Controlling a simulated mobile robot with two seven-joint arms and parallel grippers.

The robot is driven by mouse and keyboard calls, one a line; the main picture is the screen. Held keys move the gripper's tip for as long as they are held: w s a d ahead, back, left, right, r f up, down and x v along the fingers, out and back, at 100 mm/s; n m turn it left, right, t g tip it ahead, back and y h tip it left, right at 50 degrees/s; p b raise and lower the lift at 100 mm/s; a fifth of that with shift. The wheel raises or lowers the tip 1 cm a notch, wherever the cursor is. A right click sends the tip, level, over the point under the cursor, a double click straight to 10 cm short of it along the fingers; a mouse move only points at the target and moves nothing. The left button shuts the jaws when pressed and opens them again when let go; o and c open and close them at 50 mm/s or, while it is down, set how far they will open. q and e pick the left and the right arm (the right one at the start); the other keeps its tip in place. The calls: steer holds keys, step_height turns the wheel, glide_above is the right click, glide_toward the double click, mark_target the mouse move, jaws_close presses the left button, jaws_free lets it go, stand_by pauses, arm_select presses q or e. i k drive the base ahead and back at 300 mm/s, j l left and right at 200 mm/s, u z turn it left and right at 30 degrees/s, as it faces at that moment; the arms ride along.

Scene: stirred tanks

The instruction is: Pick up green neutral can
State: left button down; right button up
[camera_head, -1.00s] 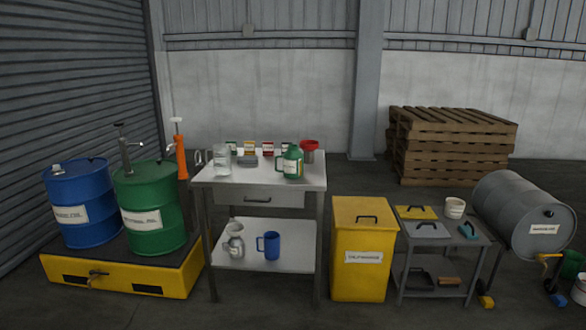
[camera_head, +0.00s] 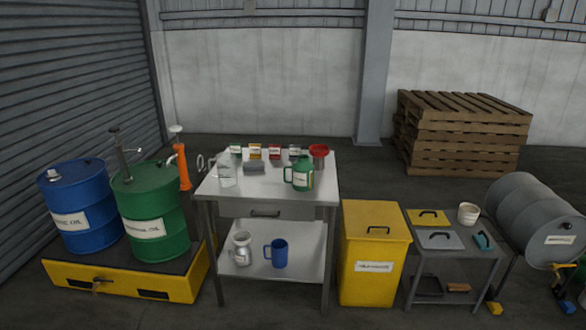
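A green can with a handle and a pale label (camera_head: 302,175) stands upright on the right part of the white table top (camera_head: 262,184). Its label is too small to read. A small item with a green label (camera_head: 236,151) stands at the back left of the same table, in a row with other small labelled items. A large green drum (camera_head: 152,213) stands on the yellow pallet at the left, with a pump on top. Neither of my grippers shows in the view.
A clear jug (camera_head: 226,174), a grey block (camera_head: 254,168) and a red-topped container (camera_head: 319,157) share the table top. A yellow bin (camera_head: 374,262) stands right of the table. A blue drum (camera_head: 78,208) and yellow pallet (camera_head: 120,283) stand left. Bare floor shows behind the table.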

mark_target(303, 170)
steer(key=i+j+u, duration=0.1)
steer(key=i, duration=0.55)
steer(key=i+j, duration=0.15)
steer(key=i, duration=0.55)
steer(key=j+u, duration=0.05)
